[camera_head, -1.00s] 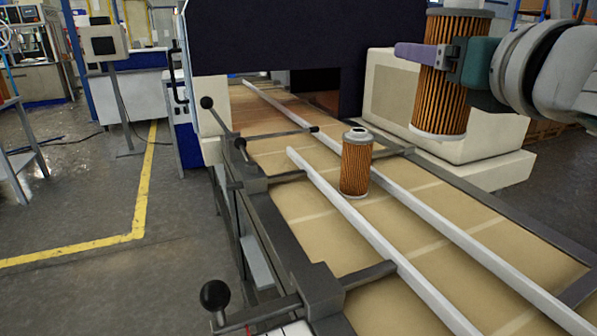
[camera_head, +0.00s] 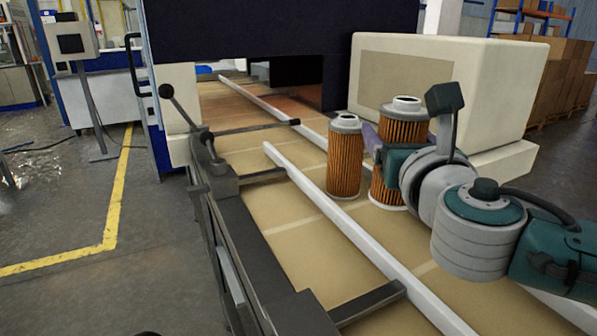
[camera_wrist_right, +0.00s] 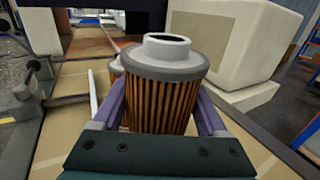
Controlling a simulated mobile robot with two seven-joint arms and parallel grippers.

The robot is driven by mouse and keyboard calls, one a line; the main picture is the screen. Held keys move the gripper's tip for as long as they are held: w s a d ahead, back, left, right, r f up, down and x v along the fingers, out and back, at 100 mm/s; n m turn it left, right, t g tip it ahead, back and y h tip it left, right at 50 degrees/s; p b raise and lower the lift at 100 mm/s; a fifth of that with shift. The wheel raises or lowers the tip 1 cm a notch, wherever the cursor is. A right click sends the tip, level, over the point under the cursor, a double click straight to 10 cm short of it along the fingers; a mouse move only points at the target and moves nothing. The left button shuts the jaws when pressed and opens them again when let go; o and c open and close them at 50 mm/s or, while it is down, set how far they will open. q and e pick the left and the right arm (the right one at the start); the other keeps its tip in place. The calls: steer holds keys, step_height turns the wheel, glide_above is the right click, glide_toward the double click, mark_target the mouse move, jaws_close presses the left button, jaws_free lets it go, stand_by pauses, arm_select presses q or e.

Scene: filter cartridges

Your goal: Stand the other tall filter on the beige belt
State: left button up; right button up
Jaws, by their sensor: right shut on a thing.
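One tall filter (camera_head: 344,160), with orange-brown pleats and a grey cap, stands upright on the beige belt (camera_head: 350,285) between the white rails. The other tall filter (camera_head: 404,122) is upright just right of it, held in my right gripper (camera_head: 384,150). Its lower end is at about belt level; I cannot tell whether it touches. In the right wrist view the held filter (camera_wrist_right: 160,88) sits between the purple fingers of my right gripper (camera_wrist_right: 163,112). The standing filter (camera_wrist_right: 115,68) is mostly hidden behind it there. My left gripper is out of view.
A white guide rail (camera_head: 335,215) runs along the belt, left of the filters. A dark machine housing (camera_head: 270,40) spans the belt behind them, and a cream box (camera_head: 490,85) stands at the back right. The near part of the belt is clear.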

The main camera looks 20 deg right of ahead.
step_height(320, 180, down, 5)
steer(key=shift+f+b, duration=0.1)
steer(key=shift+b, duration=0.95)
steer(key=shift+f, duration=0.25)
steer(key=o, duration=1.4)
steer(key=shift+r, duration=0.1)
steer(key=shift+c, duration=0.2)
steer(key=shift+r, duration=0.15)
steer(key=shift+s+a, duration=0.1)
steer(key=shift+s, duration=0.05)
steer(key=p+v, duration=0.1)
steer(key=v, duration=1)
steer(key=shift+s+a+p, duration=0.1)
steer(key=shift+s+p, duration=0.15)
steer(key=shift+p, duration=0.1)
